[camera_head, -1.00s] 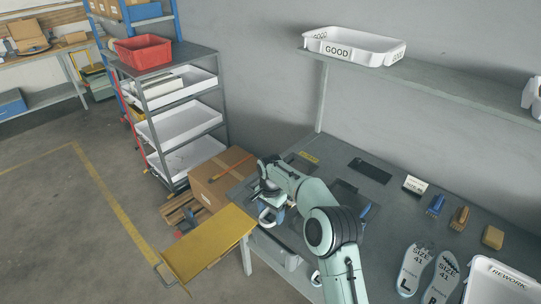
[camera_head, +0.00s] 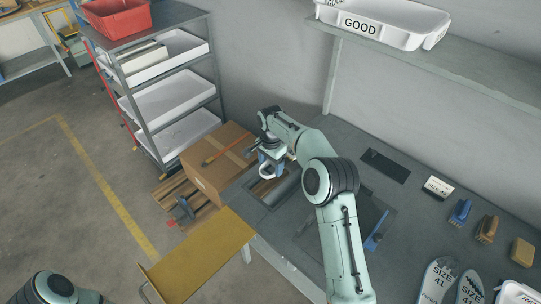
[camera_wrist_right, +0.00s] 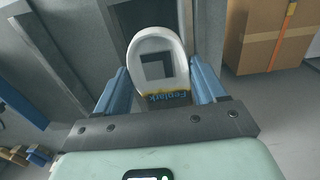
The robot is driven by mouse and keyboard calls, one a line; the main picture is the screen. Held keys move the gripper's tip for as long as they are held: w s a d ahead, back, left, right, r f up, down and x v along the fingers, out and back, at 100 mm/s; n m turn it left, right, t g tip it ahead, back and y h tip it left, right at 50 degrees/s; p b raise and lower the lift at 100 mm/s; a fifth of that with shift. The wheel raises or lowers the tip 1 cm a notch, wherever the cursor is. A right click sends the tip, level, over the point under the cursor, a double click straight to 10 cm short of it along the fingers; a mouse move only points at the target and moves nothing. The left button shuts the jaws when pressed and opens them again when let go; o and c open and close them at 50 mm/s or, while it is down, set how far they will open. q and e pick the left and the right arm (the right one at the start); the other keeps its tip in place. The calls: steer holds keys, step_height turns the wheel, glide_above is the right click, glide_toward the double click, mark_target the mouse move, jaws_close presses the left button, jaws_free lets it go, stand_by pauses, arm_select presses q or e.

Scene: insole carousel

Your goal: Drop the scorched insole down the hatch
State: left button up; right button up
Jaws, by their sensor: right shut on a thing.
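My right gripper (camera_head: 267,160) is shut on an insole (camera_head: 266,172), held above the left end of the grey bench. In the right wrist view the insole (camera_wrist_right: 158,45) stands out between the blue fingers of the gripper (camera_wrist_right: 160,88). It has a pale rim, a dark square in its middle, and a yellow-brown band with lettering near the fingers. The hatch (camera_head: 284,188) is a dark rectangular opening in the bench below it. In the wrist view the insole overlaps a dark opening (camera_wrist_right: 129,14); clearance is unclear. My left gripper is out of view.
A yellow chute (camera_head: 199,257) juts from the bench's front left. A cardboard box (camera_head: 212,187) stands beyond the bench's left end, near a shelf rack (camera_head: 139,105). A shelf with a GOOD tray (camera_head: 390,23) hangs above.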

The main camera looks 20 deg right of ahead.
steer(key=shift+s+f+b, duration=0.1)
steer(key=shift+f+b, duration=0.7)
steer(key=shift+f, duration=1.95)
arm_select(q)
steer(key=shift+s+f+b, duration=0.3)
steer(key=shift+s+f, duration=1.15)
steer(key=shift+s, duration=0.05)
arm_select(e)
steer(key=shift+f, duration=1.2)
steer(key=o, duration=1.1)
steer(key=shift+r, duration=0.1)
step_height(320, 180, up, 13)
steer(key=shift+f+p, duration=0.1)
steer(key=shift+p, duration=0.75)
steer(key=shift+r, duration=0.2)
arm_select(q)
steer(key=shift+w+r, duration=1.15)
